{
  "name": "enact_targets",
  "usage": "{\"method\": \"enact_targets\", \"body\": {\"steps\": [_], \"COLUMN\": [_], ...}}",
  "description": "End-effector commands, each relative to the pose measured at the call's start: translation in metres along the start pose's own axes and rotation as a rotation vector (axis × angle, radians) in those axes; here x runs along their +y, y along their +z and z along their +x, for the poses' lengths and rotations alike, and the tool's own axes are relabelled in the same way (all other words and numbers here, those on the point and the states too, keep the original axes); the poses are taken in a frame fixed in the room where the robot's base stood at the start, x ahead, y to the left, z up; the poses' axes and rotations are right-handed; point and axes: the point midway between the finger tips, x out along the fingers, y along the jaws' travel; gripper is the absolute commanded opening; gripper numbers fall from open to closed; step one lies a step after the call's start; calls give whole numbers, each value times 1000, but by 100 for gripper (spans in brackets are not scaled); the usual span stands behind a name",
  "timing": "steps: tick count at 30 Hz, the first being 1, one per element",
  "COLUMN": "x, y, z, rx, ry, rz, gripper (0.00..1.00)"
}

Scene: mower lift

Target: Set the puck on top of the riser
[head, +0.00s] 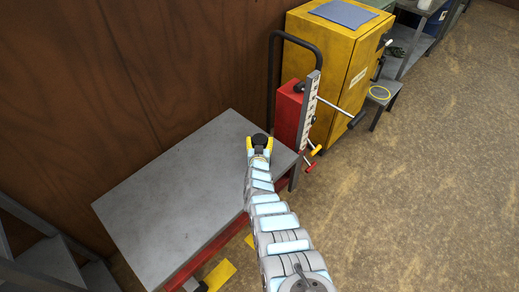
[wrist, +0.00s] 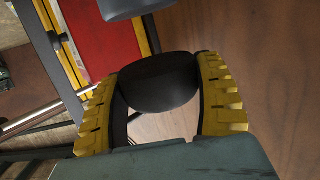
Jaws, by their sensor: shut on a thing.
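The puck (head: 259,139) is a black, round, thick disc. My gripper (head: 259,147), with yellow-padded fingers, is shut on it near the right end of the grey lift platform (head: 170,190). In the wrist view the puck (wrist: 158,82) sits between the two yellow ribbed fingers (wrist: 160,95), gripped at its sides. Its height above the platform cannot be told. I cannot make out a separate riser; a dark grey rounded piece (wrist: 125,8) at the top of the wrist view is cut off and unclear.
A red lift unit (head: 287,115) with a grey post, black handle bar (head: 271,75) and projecting levers stands just right of the platform. A yellow cabinet (head: 335,65) is behind it. A wooden wall runs along the back. The platform's left part is bare.

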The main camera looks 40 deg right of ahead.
Motion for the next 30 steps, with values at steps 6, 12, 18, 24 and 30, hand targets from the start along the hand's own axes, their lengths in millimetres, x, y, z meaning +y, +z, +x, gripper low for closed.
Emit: {"method": "enact_targets", "body": {"steps": [6, 12, 18, 24, 30], "x": [-1, -1, 0, 0, -1], "y": [2, 18, 37, 36, 37], "z": [4, 12, 15, 15, 16], "rx": [3, -2, -1, 0, 0], "ry": [-1, -3, -2, -2, -2], "rz": [0, 0, 1, 1, 0], "gripper": [30, 30, 30, 30, 30]}}
